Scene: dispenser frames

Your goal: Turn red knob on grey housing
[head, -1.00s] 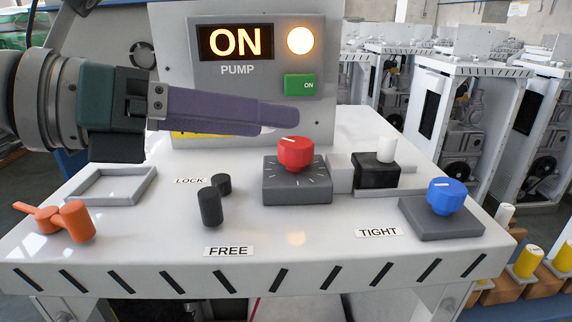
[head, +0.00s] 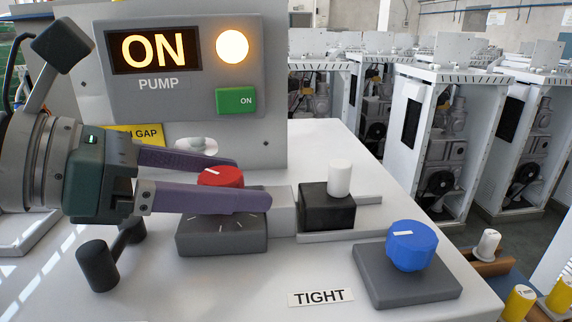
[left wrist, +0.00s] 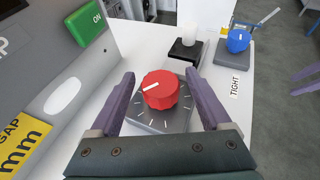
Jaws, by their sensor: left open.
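The red knob (head: 221,177) has a white pointer mark and sits on the grey housing (head: 222,236), which has white tick marks. The red knob (left wrist: 160,90) and the grey housing (left wrist: 160,119) also show in the left wrist view. My left gripper (head: 252,182) is open, with one purple finger on each side of the red knob. In the left wrist view the fingers (left wrist: 161,82) show gaps to the knob on both sides. In the head view the near finger hides the knob's lower part. My right gripper is not clearly seen in the head view.
A blue knob (head: 411,246) on a grey plate stands at right by the TIGHT label (head: 320,297). A black block with a white peg (head: 340,178) is right of the housing. A black handle (head: 98,266) is at front left. The pump panel (head: 183,60) rises behind.

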